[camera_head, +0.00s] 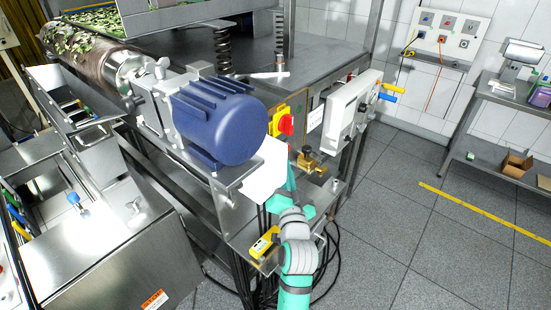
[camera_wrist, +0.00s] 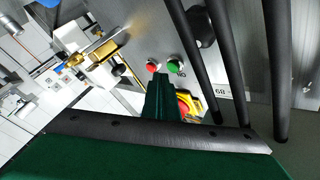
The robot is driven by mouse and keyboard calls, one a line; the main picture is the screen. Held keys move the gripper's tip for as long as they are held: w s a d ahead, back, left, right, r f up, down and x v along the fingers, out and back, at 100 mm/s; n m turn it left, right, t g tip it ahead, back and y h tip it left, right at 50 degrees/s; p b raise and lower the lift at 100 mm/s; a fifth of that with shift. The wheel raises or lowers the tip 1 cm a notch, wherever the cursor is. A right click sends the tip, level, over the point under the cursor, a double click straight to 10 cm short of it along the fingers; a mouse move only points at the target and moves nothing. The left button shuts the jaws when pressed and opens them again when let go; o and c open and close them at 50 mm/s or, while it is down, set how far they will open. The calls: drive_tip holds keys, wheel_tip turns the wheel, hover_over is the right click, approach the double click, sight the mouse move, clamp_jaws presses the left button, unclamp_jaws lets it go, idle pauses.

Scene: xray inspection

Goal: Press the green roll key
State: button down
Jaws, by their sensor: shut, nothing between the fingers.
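A round green key (camera_wrist: 174,66) shows in the wrist view on a grey metal panel, right beside a round red key (camera_wrist: 153,66). My gripper (camera_wrist: 161,84) is shut and empty, its dark green fingertips just below the two keys in that picture. I cannot tell how much gap there is between the fingertips and the panel. In the head view my gripper (camera_head: 290,174) points up toward the machine, beside a white plate. I cannot make out the green key in the head view.
Black hoses (camera_wrist: 231,62) run close to the right of the keys. A brass valve (camera_head: 308,161) sits near my gripper. A red and yellow switch (camera_head: 285,124) and a blue motor (camera_head: 218,122) are on the machine. The tiled floor at right is open.

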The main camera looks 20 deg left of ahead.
drive_tip(key=shift+a, duration=0.1)
idle(0.5)
drive_tip(key=shift+w+a, duration=0.15)
drive_tip(key=shift+a, duration=0.15)
